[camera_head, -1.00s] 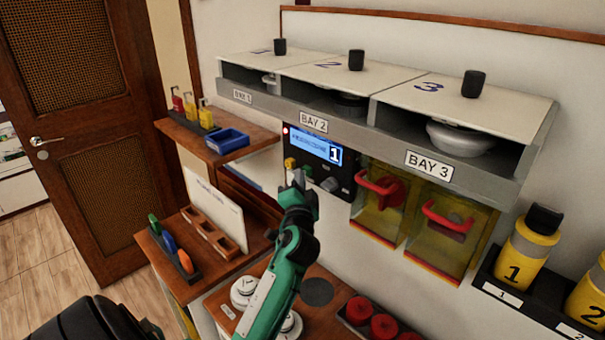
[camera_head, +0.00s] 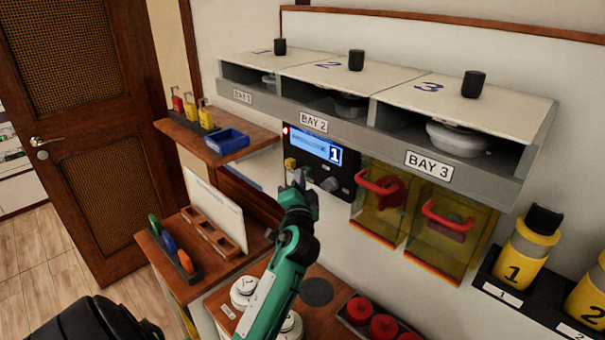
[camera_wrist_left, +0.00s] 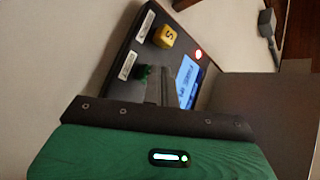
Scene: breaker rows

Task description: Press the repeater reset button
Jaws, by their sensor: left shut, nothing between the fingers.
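The dark control panel (camera_head: 346,166) is on the wall below the bay shelf, with a lit blue display (camera_head: 316,146) showing a 1. A yellow block-shaped control (camera_head: 290,163) and a grey knob (camera_head: 329,184) sit below the display. In the left wrist view the yellow control (camera_wrist_left: 167,37) bears a letter, with a small green control (camera_wrist_left: 143,72) beside it and a lit red lamp (camera_wrist_left: 198,53). My left gripper (camera_head: 299,179) is shut and empty, at the panel's lower left, and hides part of it. Contact with the green control cannot be told.
Yellow boxes with red handles (camera_head: 381,187) hang right of the panel. The bay shelf (camera_head: 375,130) juts out above. A small wooden shelf with a blue bin (camera_head: 227,141) is at left. Red round pieces (camera_head: 383,327) and white discs lie on the bench below.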

